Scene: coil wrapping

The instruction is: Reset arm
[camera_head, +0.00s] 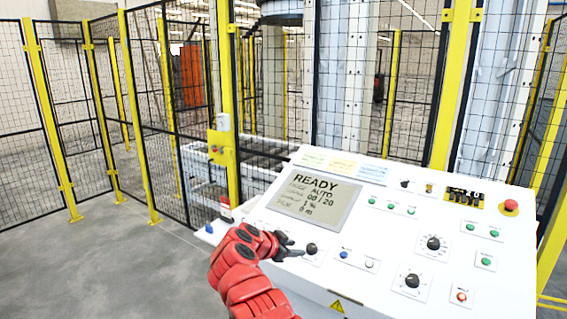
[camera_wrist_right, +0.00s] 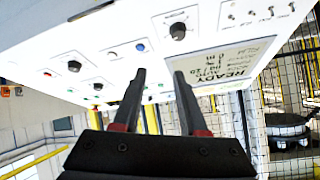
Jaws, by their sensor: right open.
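My right arm (camera_head: 243,272), red, reaches in from the bottom of the head view over the left part of a white control panel (camera_head: 385,225). Its dark right gripper (camera_head: 290,247) is just left of a black knob (camera_head: 311,249). In the right wrist view the two fingers of the gripper (camera_wrist_right: 159,76) stand apart with nothing between them. Whether a finger touches the panel is hard to tell. My left gripper is not in view.
The panel carries a red mushroom button (camera_head: 510,206), more black knobs (camera_head: 433,243) and several green buttons (camera_head: 490,261). Yellow-framed black mesh fencing (camera_head: 180,120) stands behind it. Grey floor (camera_head: 110,260) is clear to the left.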

